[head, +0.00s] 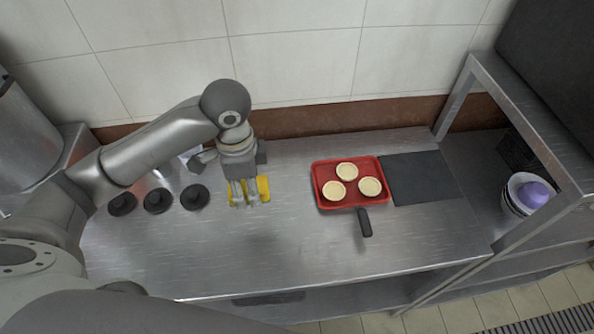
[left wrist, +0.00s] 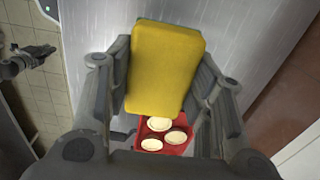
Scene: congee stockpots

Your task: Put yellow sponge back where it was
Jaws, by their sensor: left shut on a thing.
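The yellow sponge (head: 264,189) is between the fingers of my left gripper (head: 244,200), over the steel counter left of the red tray. In the left wrist view the sponge (left wrist: 165,68) fills the space between both fingers, and the gripper is shut on it. I cannot tell whether its underside touches the counter. The fingers hide part of it in the head view. What looks like my right gripper (left wrist: 32,58) shows small at the left of the left wrist view, over the tiled floor; its jaws are unclear.
A red tray (head: 322,204) with three pale round pastries stands right of the sponge, a black handle (head: 364,222) before it. A dark mat (head: 424,178) lies further right. Three black round items (head: 158,201) are at the left. The front counter is clear.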

